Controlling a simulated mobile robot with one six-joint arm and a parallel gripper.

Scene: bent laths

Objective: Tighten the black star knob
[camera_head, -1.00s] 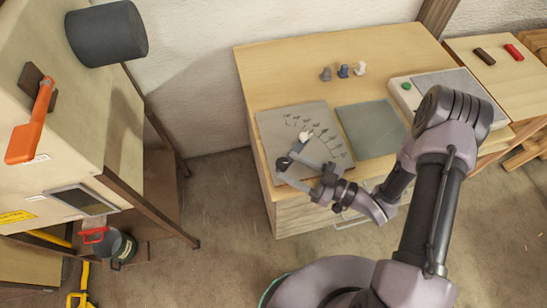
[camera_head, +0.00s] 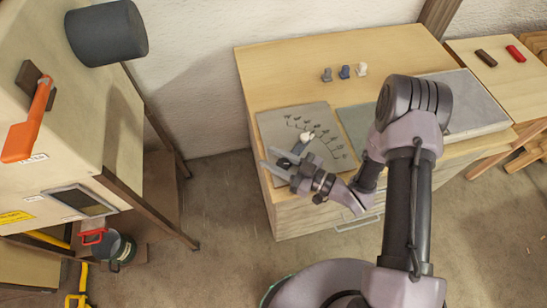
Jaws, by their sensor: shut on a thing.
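The black star knob (camera_head: 285,163) sits at the left front part of a grey plate (camera_head: 272,124) on the wooden bench. My gripper (camera_head: 272,160) reaches in from the right with one finger on each side of the knob and is shut on it. The fingers and the gripper body hide part of the knob and the plate below it. A white knob-like piece (camera_head: 307,137) stands on the plate just behind my gripper. Several small dark pegs (camera_head: 325,140) rise from the plate.
A grey-green mat (camera_head: 355,118) lies right of the plate. A cabinet with an orange lever (camera_head: 28,125) stands left.

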